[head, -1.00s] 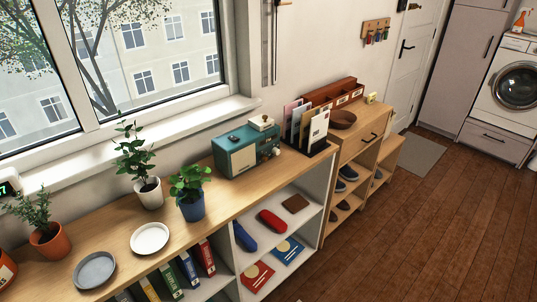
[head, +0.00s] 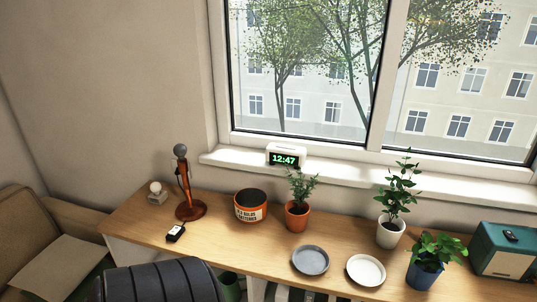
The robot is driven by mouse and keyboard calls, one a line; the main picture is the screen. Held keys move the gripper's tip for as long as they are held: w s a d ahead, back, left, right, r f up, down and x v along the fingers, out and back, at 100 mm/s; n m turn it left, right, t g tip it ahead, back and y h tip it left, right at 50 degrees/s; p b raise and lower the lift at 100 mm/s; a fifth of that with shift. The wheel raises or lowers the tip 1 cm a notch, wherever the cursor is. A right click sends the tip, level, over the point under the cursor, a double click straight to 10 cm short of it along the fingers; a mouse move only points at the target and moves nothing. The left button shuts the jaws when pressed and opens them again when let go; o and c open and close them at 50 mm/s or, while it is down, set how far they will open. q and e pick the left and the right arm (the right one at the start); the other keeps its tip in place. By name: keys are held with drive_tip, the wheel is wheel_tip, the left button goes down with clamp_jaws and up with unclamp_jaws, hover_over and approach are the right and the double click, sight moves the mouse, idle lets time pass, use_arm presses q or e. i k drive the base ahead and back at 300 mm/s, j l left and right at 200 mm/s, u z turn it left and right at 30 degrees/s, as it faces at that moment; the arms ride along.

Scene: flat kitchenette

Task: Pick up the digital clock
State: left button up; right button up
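The digital clock (head: 285,156) stands on the white window sill, left of the window's middle. It has a white case and a dark face with green digits reading 12:47. A potted plant in front of it rises close to its lower right edge. Neither of my grippers shows in the head view.
Below the sill (head: 340,176) is a wooden shelf top. On it stand an orange tin (head: 251,206), a terracotta-potted plant (head: 297,215), a microphone (head: 183,180), a grey plate (head: 310,260), a white plate (head: 366,270), two more plants and a teal radio (head: 503,250).

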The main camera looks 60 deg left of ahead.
sight(274, 154)
drive_tip(key=u, duration=1.75)
drive_tip(key=i+l+z, duration=0.4)
drive_tip(key=i+l, duration=0.05)
drive_tip(key=l, duration=0.1)
